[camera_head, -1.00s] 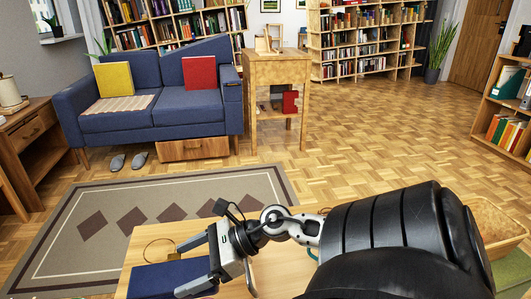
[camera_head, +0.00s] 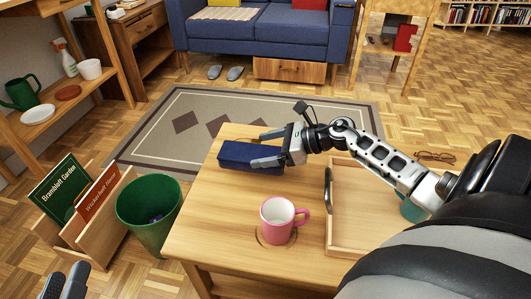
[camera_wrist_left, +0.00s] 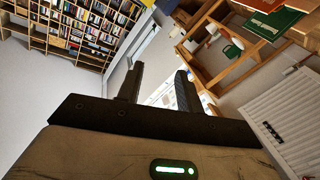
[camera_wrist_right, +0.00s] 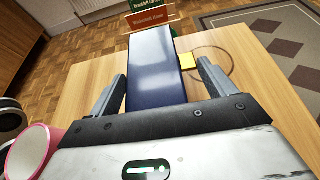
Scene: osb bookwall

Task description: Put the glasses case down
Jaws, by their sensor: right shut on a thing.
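The glasses case is a dark navy box (camera_head: 250,157) at the far left part of the wooden table (camera_head: 215,225). My right gripper (camera_head: 266,148) is shut on its right part. The right wrist view shows the case (camera_wrist_right: 152,65) between the two fingers, low over the table top; whether its underside touches the wood I cannot tell. My left gripper (camera_head: 65,283) is at the bottom left of the head view, away from the table. In the left wrist view its fingers (camera_wrist_left: 158,80) stand apart with nothing between them.
A pink mug (camera_head: 278,222) and a wooden tray (camera_head: 332,235) stand on the table. A green bin (camera_head: 148,210) and a book rack (camera_head: 95,230) stand left of the table. Bare wood lies between case and mug.

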